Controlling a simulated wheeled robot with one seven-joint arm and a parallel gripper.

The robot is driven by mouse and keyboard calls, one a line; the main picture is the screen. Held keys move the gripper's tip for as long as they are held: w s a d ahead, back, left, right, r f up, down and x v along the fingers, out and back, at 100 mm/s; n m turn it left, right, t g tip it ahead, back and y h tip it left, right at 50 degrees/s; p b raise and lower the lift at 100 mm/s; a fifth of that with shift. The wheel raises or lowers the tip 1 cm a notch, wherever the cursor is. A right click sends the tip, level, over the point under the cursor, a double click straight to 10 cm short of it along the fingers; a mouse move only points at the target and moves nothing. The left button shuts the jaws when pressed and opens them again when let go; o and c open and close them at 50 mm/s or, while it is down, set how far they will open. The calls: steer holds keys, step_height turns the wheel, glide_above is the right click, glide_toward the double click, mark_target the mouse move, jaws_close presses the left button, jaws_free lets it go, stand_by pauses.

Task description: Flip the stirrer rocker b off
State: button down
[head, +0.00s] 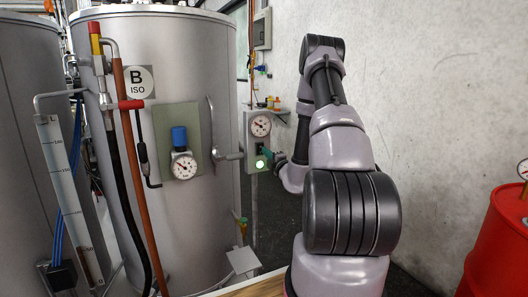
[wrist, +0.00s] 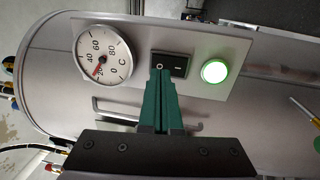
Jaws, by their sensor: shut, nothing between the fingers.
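The stirrer rocker (wrist: 179,66) is a black switch on a grey panel (wrist: 150,32) in the wrist view, marked O on its left half and I on its right. My gripper (wrist: 160,74) is shut and empty, its green fingers pointing at the O half. The fingertips overlap the lower edge of that half; whether they touch it I cannot tell. A round lamp (wrist: 215,71) beside the rocker is lit green. In the head view the lit lamp (head: 260,165) shows low on the panel (head: 249,125), and my gripper (head: 267,155) is close by, small and dark.
A temperature dial (wrist: 103,54) is left of the rocker. The panel is beside the large steel tank labelled B ISO (head: 180,65). A bent handle (head: 226,155) projects from the tank near the panel. A concrete wall (head: 430,90) and a red drum (head: 500,245) are at the right.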

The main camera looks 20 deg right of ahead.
mark_target(260, 149)
steer(key=shift+w+r, duration=0.15)
steer(key=shift+w, duration=0.9)
